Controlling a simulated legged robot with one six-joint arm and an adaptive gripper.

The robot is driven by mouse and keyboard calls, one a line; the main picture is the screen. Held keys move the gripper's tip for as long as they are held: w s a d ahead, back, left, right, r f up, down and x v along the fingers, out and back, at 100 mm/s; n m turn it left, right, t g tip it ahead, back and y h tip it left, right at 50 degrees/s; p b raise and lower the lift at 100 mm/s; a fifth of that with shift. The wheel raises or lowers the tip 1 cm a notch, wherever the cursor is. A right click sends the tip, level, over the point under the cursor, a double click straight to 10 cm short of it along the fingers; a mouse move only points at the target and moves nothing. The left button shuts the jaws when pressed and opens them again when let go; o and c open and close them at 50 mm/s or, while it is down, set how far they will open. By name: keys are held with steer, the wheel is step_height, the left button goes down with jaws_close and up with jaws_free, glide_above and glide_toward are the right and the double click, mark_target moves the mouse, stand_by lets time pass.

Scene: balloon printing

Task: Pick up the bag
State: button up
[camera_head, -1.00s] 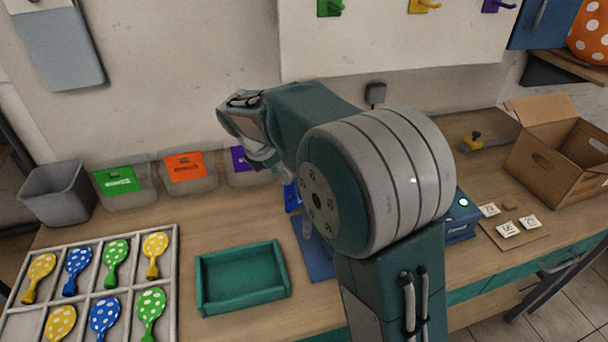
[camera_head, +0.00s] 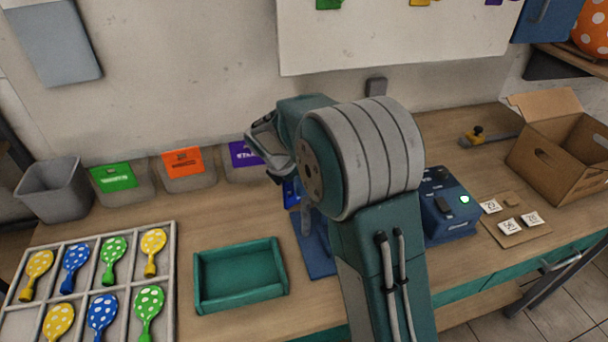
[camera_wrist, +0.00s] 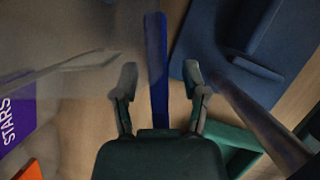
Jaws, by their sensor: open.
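My gripper (camera_wrist: 161,82) is open, its two fingers pointing down towards the bench on either side of a thin, upright blue strip (camera_wrist: 156,70). The strip is seen nearly edge-on, and I cannot tell whether the fingers touch it. A blue piece (camera_head: 291,192) also shows beside my arm in the head view, partly hidden. Clear pouches or bins with a green label (camera_head: 113,177), an orange label (camera_head: 182,163) and a purple label (camera_head: 245,154) stand along the wall. I cannot tell which of these is the bag. The purple STARS label (camera_wrist: 14,122) shows at left in the wrist view.
A green tray (camera_head: 240,304) and a balloon rack (camera_head: 172,290) stand at front left. A grey bin (camera_head: 52,188) is at far left. A blue machine (camera_head: 446,212) stands right of my arm, with number cards (camera_head: 510,226) and a cardboard box (camera_head: 545,165) beyond.

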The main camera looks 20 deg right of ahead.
steer(key=shift+d+f, duration=0.1)
steer(key=shift+f, duration=0.35)
steer(key=shift+w, duration=0.1)
steer(key=shift+a, duration=0.2)
steer(key=shift+c, duration=0.3)
steer(key=shift+d, duration=0.15)
jaws_close()
